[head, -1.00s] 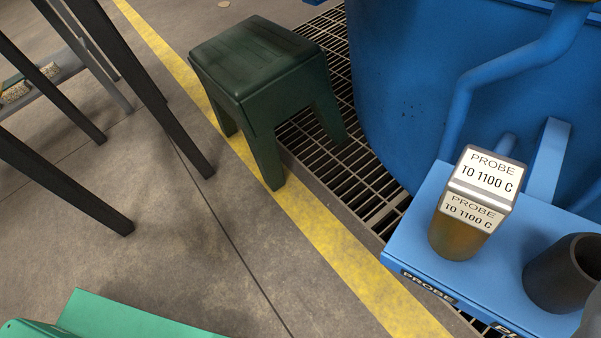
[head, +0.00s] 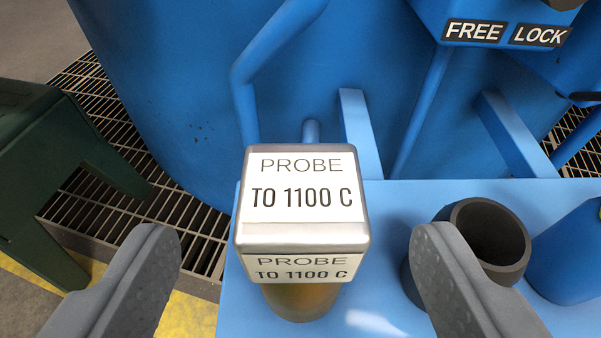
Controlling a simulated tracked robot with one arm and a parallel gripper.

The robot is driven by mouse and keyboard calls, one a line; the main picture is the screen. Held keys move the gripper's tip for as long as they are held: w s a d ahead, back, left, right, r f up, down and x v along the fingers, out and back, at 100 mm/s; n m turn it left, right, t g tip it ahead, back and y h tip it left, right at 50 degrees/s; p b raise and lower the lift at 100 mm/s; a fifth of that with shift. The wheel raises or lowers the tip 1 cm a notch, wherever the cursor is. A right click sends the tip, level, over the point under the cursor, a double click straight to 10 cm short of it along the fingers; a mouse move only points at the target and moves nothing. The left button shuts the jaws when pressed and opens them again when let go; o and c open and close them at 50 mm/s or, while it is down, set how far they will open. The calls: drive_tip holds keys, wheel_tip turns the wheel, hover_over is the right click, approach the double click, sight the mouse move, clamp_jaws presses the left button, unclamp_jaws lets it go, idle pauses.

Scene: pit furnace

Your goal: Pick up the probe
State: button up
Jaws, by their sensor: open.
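The probe (head: 302,205) has a silver box-shaped head with white labels reading "PROBE TO 1100 C". It stands upright in a brass-coloured round base or socket (head: 302,301) on a blue shelf (head: 400,200). My gripper (head: 295,250) is open, with one grey finger at the lower left and one at the lower right. The probe head shows between the two fingers, a little farther up the picture. Neither finger appears to touch it. The lower part of the probe is hidden beneath its head.
A dark hollow cylinder (head: 490,240) stands on the shelf right of the probe, close behind the right finger. The blue furnace wall (head: 180,90) and slanted struts rise behind. A "FREE LOCK" panel (head: 505,34) is at top right. A dark green stool (head: 60,170) stands left on the floor.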

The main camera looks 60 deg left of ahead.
sight(303, 249)
drive_tip(key=shift+b+x, duration=0.95)
drive_tip(key=shift+x, duration=1.7)
drive_tip(key=shift+w+d, duration=0.1)
drive_tip(key=shift+d, duration=0.05)
drive_tip(key=c, duration=1.2)
